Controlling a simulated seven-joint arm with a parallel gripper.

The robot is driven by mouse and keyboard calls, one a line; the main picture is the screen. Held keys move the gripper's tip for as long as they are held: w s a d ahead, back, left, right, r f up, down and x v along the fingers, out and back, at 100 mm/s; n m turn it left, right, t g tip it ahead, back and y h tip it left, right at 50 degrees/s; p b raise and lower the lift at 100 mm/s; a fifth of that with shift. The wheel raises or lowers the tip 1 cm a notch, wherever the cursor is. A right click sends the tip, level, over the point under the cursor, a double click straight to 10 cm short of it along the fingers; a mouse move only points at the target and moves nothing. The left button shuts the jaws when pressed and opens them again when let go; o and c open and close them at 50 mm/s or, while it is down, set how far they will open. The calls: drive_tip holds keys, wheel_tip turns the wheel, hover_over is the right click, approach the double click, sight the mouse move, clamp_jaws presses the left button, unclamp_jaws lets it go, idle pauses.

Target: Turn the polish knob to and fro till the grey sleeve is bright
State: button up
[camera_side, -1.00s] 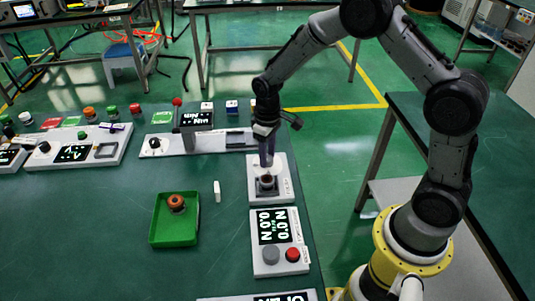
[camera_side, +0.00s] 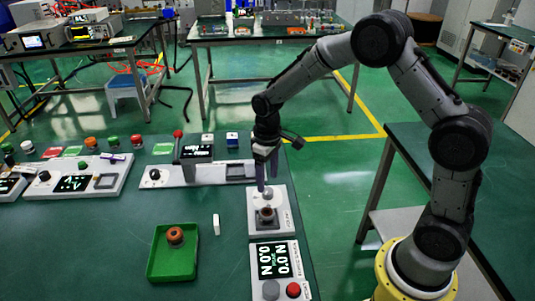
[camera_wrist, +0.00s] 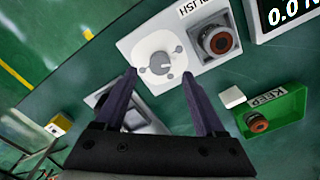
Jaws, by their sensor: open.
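The polish station (camera_side: 281,228) is a white panel at the table's right edge. Its pale round knob (camera_side: 267,193) shows just below my gripper (camera_side: 266,186). In the wrist view the knob (camera_wrist: 160,63) has a pointer mark and sits just beyond and between my gripper's fingertips (camera_wrist: 159,77), which are spread and empty. The sleeve (camera_side: 267,213) stands upright in a dark square holder beside the knob. In the wrist view the sleeve (camera_wrist: 221,41) shows a dark body with a reddish-brown ring; I cannot tell how bright its surface is.
A green tray (camera_side: 160,269) marked KEEP holds a brown-ringed part (camera_side: 175,236). A small white block (camera_side: 216,224) lies beside it. A force readout panel (camera_side: 273,262) adjoins the station. Other panels (camera_side: 210,177) stand behind; the table at left front is clear.

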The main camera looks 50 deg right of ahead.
sight(267, 191)
wheel_tip(267, 191, up, 10)
idle(0.3)
drive_tip(key=shift+f, duration=0.1)
idle(0.3)
wheel_tip(267, 191, down, 14)
drive_tip(key=n, duration=0.9)
drive_tip(key=shift+f, duration=0.2)
clamp_jaws()
idle(0.4)
